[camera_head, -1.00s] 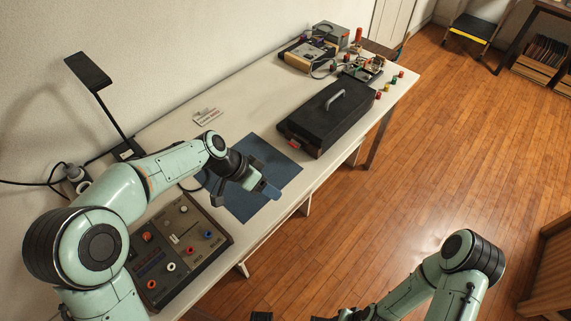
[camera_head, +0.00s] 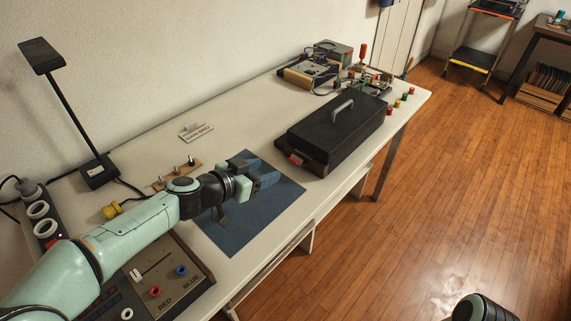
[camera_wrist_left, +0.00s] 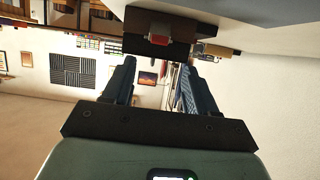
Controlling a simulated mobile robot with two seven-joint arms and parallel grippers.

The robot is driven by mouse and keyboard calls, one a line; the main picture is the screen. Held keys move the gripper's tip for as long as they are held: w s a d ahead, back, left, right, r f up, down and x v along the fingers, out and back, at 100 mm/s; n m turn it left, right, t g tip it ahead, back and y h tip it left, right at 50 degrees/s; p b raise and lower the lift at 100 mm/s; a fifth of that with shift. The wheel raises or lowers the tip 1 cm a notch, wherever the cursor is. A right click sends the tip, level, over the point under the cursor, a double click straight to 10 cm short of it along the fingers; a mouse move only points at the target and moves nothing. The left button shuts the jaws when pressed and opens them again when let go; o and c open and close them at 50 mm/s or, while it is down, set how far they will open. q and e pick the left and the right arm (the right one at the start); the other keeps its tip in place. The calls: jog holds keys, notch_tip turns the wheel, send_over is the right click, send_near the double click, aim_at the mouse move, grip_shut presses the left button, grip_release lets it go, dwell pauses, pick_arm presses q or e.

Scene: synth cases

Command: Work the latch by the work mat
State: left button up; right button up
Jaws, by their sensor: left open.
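The black case (camera_head: 335,128) with a grey handle lies on the table past the blue work mat (camera_head: 232,237). A red latch (camera_head: 295,160) is on the case's end facing the mat; it also shows in the left wrist view (camera_wrist_left: 158,39), above and beyond the fingers. I cannot tell the latch's exact position. My left gripper (camera_head: 268,172) is over the far part of the mat, pointing toward the latch and apart from it. Its fingers are spread and empty in the left wrist view (camera_wrist_left: 156,80). My right gripper is out of view.
A control panel (camera_head: 195,278) with knobs and a slider is in front of the mat. A desk lamp (camera_head: 70,110), a small sign (camera_head: 196,132) and a wooden peg board stand at the left. Instruments (camera_head: 310,72) and small coloured pieces are at the far end.

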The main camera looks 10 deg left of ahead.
aim_at(291, 161)
pick_arm(q)
jog(key=p+x, duration=0.1)
jog(key=x, duration=0.7)
jog(key=shift+p, duration=0.3)
jog(key=shift+w+d+f, duration=0.3)
jog(key=shift+w+d, duration=0.05)
jog(key=shift+w, duration=0.1)
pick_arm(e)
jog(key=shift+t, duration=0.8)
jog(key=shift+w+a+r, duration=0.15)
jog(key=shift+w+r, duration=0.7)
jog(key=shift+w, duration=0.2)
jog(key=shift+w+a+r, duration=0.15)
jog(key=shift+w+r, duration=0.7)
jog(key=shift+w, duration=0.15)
pick_arm(q)
jog(key=shift+c, duration=0.3)
jog(key=c, duration=1)
